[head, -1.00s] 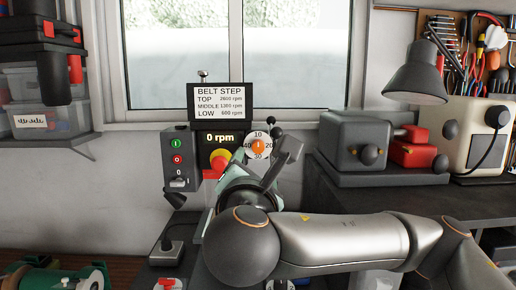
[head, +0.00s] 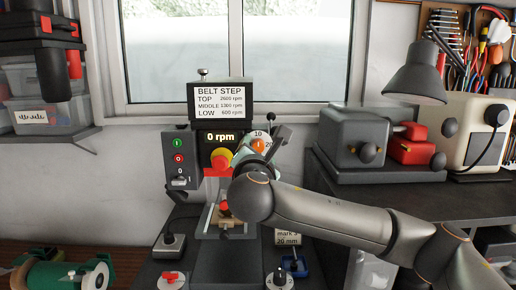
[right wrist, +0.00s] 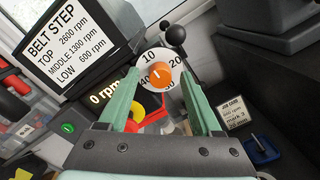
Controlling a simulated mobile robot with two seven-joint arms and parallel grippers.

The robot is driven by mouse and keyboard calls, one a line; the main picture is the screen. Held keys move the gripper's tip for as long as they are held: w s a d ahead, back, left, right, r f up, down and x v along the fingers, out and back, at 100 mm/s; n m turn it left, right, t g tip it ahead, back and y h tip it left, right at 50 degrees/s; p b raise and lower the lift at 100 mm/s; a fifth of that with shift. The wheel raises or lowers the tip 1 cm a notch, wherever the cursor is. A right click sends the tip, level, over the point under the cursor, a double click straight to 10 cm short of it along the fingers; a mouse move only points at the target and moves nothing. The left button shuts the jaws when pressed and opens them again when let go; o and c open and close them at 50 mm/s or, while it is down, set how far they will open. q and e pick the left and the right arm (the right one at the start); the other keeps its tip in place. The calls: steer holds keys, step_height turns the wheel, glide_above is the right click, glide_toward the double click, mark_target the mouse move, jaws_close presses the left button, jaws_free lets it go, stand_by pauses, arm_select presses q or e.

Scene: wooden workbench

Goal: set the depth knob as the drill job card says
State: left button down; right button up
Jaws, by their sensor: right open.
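The depth knob (right wrist: 160,77) is orange, on a white dial marked 10, 20, 30 and 40. Its small pale mark points roughly toward 10. In the head view the knob (head: 257,145) is partly covered by my right gripper (head: 262,149). In the right wrist view my right gripper (right wrist: 160,82) is open, its pale green fingers on either side of the dial; contact with the knob cannot be told. My left gripper is not in view.
The red stop button with yellow collar (head: 221,159) sits left of the dial, below the 0 rpm display (head: 222,137). A black ball-ended lever (right wrist: 174,36) stands close beside the dial. A grey machine (head: 350,145) and lamp (head: 417,80) are to the right.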

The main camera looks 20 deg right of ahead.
jaws_close()
stand_by(0.4)
steer(key=shift+f, duration=0.1)
steer(key=m+b, duration=0.2)
steer(key=m, duration=0.1)
steer(key=shift+f+m, duration=0.1)
steer(key=shift+m, duration=0.3)
steer(key=m+b, duration=0.1)
steer(key=m, duration=0.3)
steer(key=m+b, duration=0.1)
steer(key=m, duration=0.3)
steer(key=shift+m+y, duration=0.3)
steer(key=shift+y, duration=0.1)
steer(key=shift+d+m+b, duration=0.1)
steer(key=shift+m+b, duration=0.2)
steer(key=shift+m, duration=2.1)
